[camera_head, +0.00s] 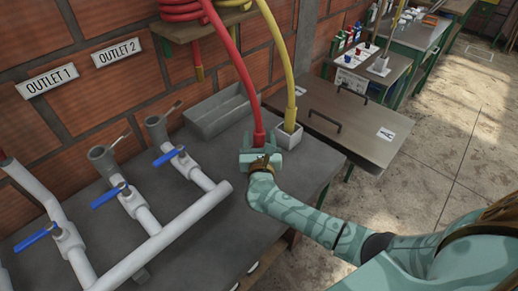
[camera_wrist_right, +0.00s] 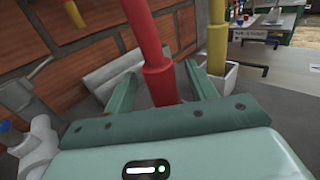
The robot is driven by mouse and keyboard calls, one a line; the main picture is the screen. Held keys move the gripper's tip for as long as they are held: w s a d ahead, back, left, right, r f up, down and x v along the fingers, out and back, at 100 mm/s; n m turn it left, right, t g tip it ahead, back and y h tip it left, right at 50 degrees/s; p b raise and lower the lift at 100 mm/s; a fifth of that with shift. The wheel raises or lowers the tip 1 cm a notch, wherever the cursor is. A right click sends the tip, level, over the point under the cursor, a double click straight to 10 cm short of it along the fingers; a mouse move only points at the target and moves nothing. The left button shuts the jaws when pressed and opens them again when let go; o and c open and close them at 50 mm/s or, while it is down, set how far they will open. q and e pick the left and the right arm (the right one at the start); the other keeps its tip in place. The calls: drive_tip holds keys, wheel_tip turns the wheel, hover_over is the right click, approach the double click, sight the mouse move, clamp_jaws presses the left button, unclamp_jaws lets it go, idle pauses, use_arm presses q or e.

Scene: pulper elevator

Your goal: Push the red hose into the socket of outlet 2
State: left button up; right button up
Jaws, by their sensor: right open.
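The red hose (camera_head: 240,75) hangs from a wooden shelf, its thicker end (camera_head: 258,137) pointing down at my right gripper (camera_head: 260,158). In the right wrist view the red hose (camera_wrist_right: 158,78) passes between the open fingers (camera_wrist_right: 162,92), with gaps to both; its lower tip is hidden. The OUTLET 2 sign (camera_head: 116,53) is on the brick wall. Below the signs, two grey open-topped sockets, a middle one (camera_head: 101,152) and a right one (camera_head: 154,121), stand on white pipes with blue valve levers. I cannot tell surely which belongs to outlet 2. My left gripper is out of view.
A yellow hose (camera_head: 283,55) stands in a white box (camera_head: 291,136) close beside my right gripper. A grey tray (camera_head: 215,110) lies behind it against the wall. A white manifold pipe (camera_head: 165,236) crosses the grey bench. The bench between manifold and gripper is clear.

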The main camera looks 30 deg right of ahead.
drive_tip(key=shift+x, duration=0.85)
clamp_jaws()
